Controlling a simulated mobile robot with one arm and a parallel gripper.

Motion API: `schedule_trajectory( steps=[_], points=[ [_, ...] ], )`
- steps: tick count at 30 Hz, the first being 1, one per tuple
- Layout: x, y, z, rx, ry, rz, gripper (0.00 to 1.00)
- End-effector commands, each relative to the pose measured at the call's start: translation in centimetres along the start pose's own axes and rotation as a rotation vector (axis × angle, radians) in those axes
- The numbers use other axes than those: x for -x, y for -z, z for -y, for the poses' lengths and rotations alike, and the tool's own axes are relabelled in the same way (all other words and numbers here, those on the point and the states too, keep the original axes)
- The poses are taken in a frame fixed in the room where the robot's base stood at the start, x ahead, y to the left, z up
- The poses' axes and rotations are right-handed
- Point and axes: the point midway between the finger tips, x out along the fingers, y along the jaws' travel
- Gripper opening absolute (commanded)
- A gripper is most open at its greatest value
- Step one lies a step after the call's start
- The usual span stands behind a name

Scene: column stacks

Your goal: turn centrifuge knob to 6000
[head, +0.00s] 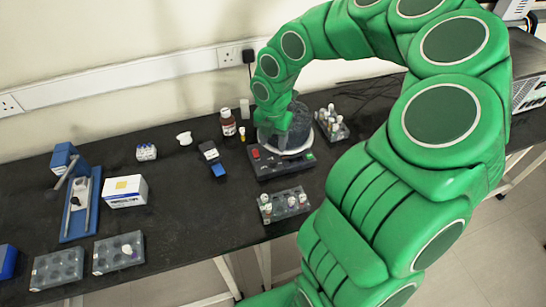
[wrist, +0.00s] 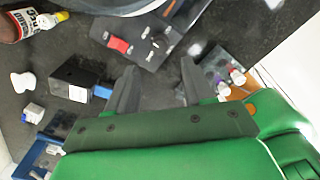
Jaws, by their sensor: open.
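The centrifuge (head: 262,134) stands at the back of the black bench, with a dark front panel (head: 268,170) below its round bowl. The panel carries a red switch (head: 254,153) at left and a green part (head: 310,156) at right. In the wrist view the red switch (wrist: 118,44) shows with a small dark knob (wrist: 154,41) beside it. The knob's setting is too small to read. My gripper (wrist: 158,70) is open and empty, its two fingers apart and pointing toward the panel. In the head view my gripper (head: 288,128) covers part of the centrifuge, and the knob is hard to make out.
A tube rack (head: 284,203) stands in front of the centrifuge, another rack (head: 331,124) to its right. A brown bottle (head: 228,123) and a black and blue device (head: 212,158) are to its left. The bench between the device and the front rack is clear.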

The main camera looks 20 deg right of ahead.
Motion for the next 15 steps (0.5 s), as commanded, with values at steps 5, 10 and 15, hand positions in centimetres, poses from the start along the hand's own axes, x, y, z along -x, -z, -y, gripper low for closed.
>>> schedule_trajectory(
  steps=[5,10,15],
  points=[
    [-1.1,0.0,0.0,0.006,0.001,-0.002,0.52],
    [-3.0,0.1,0.0,0.007,0.003,-0.004,0.52],
    [-4.9,0.0,0.0,0.004,0.001,-0.002,0.52]
  ],
)
